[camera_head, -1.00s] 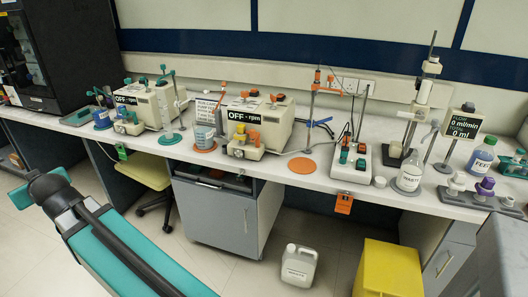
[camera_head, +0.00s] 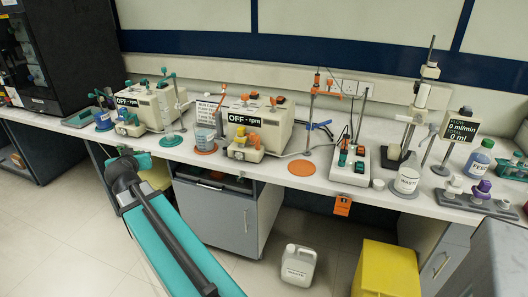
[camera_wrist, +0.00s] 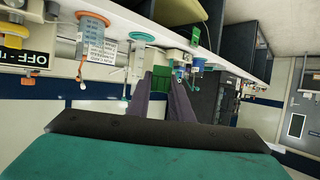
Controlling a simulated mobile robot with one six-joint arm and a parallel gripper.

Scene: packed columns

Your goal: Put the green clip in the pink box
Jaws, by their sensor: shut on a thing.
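In the wrist view my gripper (camera_wrist: 165,84) has its two grey-purple fingers closed on a small green block, which looks like the green clip (camera_wrist: 161,79). The clip sits between the fingertips, and the bench items appear beyond it. I see no pink box in either view.
A long white bench (camera_head: 385,191) carries pumps, beakers and bottles. A green tag (camera_wrist: 196,34) hangs at its edge. A grey cabinet (camera_head: 222,222) stands below, with a white canister (camera_head: 299,266) and a yellow bin (camera_head: 388,268) on the floor. Open floor lies at left.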

